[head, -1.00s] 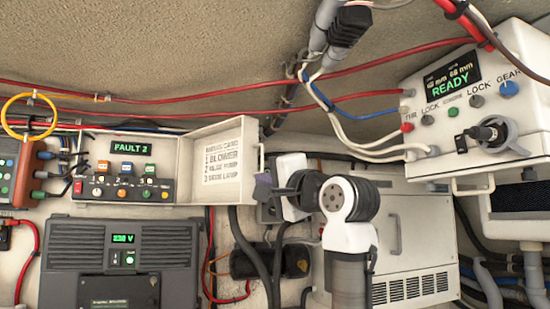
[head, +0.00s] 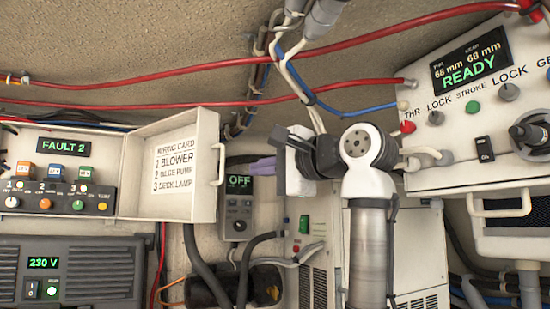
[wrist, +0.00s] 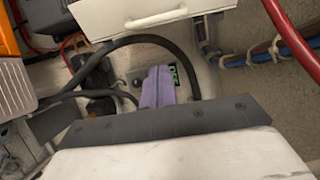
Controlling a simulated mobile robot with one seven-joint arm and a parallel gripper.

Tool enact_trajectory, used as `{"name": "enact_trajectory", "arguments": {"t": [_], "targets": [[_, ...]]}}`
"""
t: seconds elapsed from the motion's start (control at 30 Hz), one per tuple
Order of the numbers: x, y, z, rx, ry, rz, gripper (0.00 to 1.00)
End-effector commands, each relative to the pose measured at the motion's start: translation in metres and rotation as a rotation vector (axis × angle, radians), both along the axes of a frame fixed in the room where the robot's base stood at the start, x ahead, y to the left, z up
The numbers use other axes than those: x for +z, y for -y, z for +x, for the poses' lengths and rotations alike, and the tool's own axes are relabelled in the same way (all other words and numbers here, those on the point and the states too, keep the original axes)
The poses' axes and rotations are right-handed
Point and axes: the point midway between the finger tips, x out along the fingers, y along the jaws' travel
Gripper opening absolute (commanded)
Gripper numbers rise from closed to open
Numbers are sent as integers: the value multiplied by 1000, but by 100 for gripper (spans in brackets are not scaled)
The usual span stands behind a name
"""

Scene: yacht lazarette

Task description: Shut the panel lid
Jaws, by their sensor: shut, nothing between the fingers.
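The panel lid (head: 205,190) is a white shallow tray-like door. It stands open to the right of the switch panel (head: 60,175) that reads FAULT 2. A wiring card is on its inner face and a handle (head: 221,165) is at its right edge. In the wrist view the lid (wrist: 105,18) is at the top, with its handle (wrist: 155,20) facing my gripper. My gripper (head: 258,166) is shut and empty, just right of the lid handle and apart from it in the picture. Its purple fingers (wrist: 155,88) also show in the wrist view.
A small grey box (head: 237,205) reading OFF is behind my gripper. Dark hoses run below the lid. A grey 230 V unit (head: 80,275) stands below the panel. A white READY control box (head: 470,110) is at the right. Red cables (head: 250,80) cross above.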

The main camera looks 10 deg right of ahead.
Motion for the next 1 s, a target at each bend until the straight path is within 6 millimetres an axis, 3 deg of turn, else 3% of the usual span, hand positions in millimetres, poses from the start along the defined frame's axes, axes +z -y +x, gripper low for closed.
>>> {"name": "enact_trajectory", "arguments": {"t": [0.2, 0.5, 1.0], "targets": [[3, -30, 36, 0, -1, -1, 0], [1, -45, 3, -2, 1, 0, 0], [0, -48, -1, -2, 0, 0, 0]]}}
